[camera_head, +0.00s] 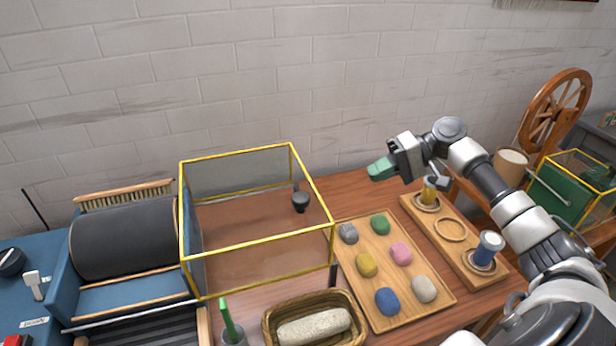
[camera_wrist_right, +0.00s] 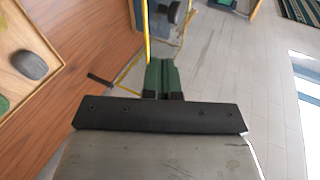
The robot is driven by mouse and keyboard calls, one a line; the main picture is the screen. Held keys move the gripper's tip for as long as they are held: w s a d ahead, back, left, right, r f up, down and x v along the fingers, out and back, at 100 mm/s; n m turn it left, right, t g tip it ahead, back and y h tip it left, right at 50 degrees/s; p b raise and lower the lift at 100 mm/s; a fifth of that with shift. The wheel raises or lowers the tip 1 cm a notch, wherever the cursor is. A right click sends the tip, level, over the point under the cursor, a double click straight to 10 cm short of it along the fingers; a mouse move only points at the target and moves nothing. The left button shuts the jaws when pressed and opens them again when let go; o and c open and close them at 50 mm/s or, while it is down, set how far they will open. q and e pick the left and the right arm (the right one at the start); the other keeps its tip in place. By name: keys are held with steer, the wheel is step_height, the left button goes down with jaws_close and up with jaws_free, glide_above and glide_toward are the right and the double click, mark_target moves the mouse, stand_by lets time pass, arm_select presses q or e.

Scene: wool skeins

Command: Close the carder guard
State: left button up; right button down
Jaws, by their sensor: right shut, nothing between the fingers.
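The carder is the blue machine with a dark drum (camera_head: 125,240) at the left of the head view. The guard, a clear box with yellow edges (camera_head: 258,240), stands open to the right of the drum, over the wooden table. A black knob (camera_head: 300,203) shows at its right part; I cannot tell whether it is fixed to the guard. My right gripper (camera_head: 382,168) is shut and empty, in the air right of the guard and apart from it. Its green fingers (camera_wrist_right: 162,79) are together in the right wrist view. My left gripper is not in view.
A wooden tray (camera_head: 446,291) with several coloured wool balls lies right of the guard. A board with spools (camera_head: 450,229), a basket (camera_head: 268,328) and a spinning wheel (camera_head: 541,125) are near. Another yellow-edged box (camera_head: 543,160) stands at far right.

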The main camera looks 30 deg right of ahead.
mark_target(253, 224)
steer(key=p+x, duration=0.1)
steer(key=x, duration=0.3)
steer(key=r+p+x, duration=0.1)
steer(key=p+x, duration=0.1)
steer(key=x, duration=0.2)
steer(key=a+r+p+x, duration=0.1)
steer(key=p+x, duration=0.1)
steer(key=x, duration=0.2)
steer(key=shift+s+a, duration=0.1)
steer(key=shift+s, duration=0.05)
steer(key=shift+a+f, duration=0.25)
steer(key=shift+a, duration=0.05)
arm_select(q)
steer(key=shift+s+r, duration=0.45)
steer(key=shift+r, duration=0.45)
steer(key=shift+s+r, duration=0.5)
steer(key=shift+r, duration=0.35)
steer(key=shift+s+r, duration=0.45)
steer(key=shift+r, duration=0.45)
